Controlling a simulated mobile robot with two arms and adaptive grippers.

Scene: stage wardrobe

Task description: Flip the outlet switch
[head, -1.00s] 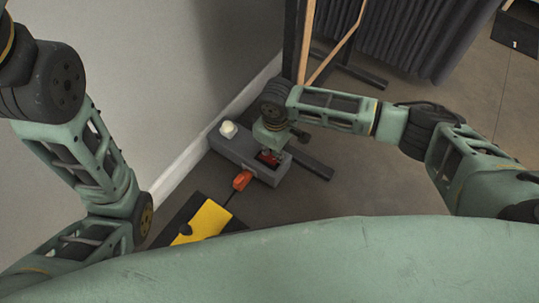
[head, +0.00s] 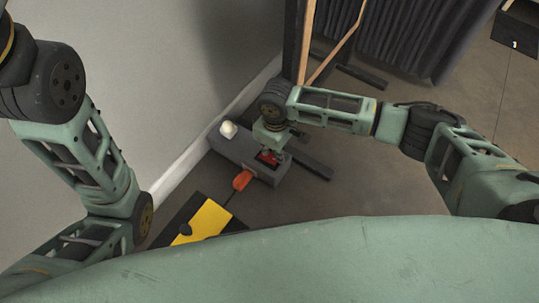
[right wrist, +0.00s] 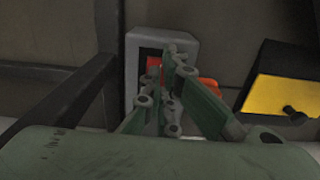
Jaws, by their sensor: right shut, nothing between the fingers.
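The outlet box (head: 232,150) is a long grey block on the floor by the wall. A white round knob (head: 228,129) stands on its far left end. A red switch (head: 267,158) sits in a dark recess at its near right end. An orange plug (head: 242,180) is at the box's front side. My right gripper (head: 275,152) is shut and empty, right over the red switch; I cannot tell whether it touches. In the right wrist view the shut fingers (right wrist: 172,75) partly cover the switch recess of the grey box (right wrist: 182,45). My left gripper is out of view.
A yellow and black piece (head: 208,220) lies on the floor nearer to me. A dark stand foot (head: 312,165) lies right of the box, with a wooden frame (head: 338,48) and dark curtain (head: 400,30) behind. Open floor is at right.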

